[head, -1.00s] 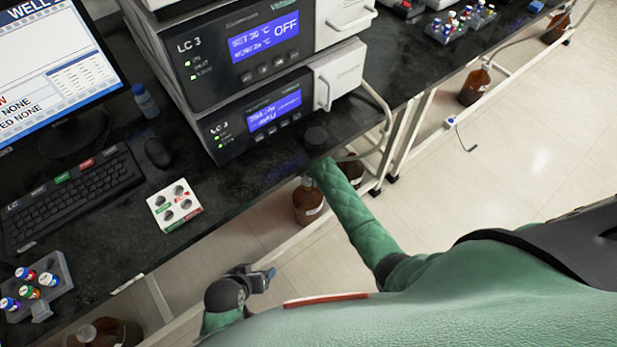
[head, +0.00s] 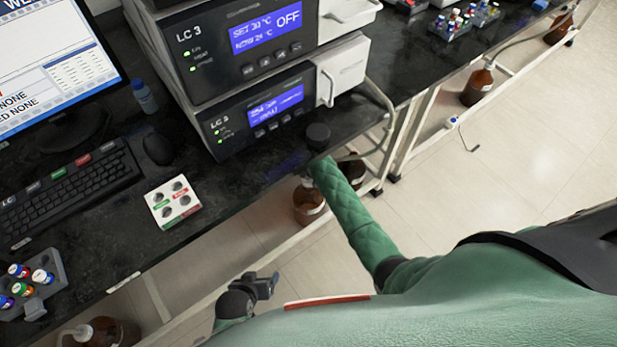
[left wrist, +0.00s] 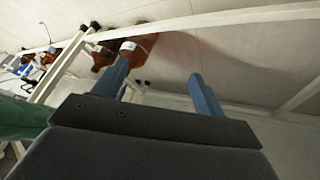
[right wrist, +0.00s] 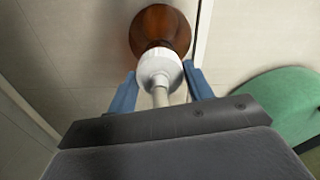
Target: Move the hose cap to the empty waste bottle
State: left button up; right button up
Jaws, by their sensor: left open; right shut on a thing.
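In the right wrist view a white hose cap (right wrist: 160,66) with a pale hose (right wrist: 161,97) sits at the neck of a brown bottle (right wrist: 160,28). My right gripper (right wrist: 159,76) has its blue fingers on both sides of the cap and is shut on it. I cannot tell whether the cap is seated or just clear of the neck. In the head view a brown bottle (head: 308,206) stands below the bench edge beside my right arm, which hides the right fingers. My left gripper (head: 274,281) is open and empty; its fingers (left wrist: 157,76) are apart in the left wrist view.
More brown bottles stand low along the bench, at the bottom left (head: 108,333) and far right (head: 477,86). The bench (head: 110,240) carries instruments (head: 262,115) and vial racks. Floor at right is clear.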

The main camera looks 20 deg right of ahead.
jog(key=shift+f+b, duration=0.4)
jog(key=shift+f, duration=0.25)
pick_arm(q)
jog(key=shift+f, duration=1.65)
pick_arm(e)
jog(key=shift+f, duration=0.4)
pick_arm(q)
jog(key=shift+r+p, duration=0.95)
jog(key=shift+p, duration=0.1)
jog(key=shift+r, duration=0.2)
pick_arm(e)
jog(key=shift+f, duration=0.85)
dwell(0.6)
jog(key=o, duration=1)
jog(key=shift+o, duration=0.2)
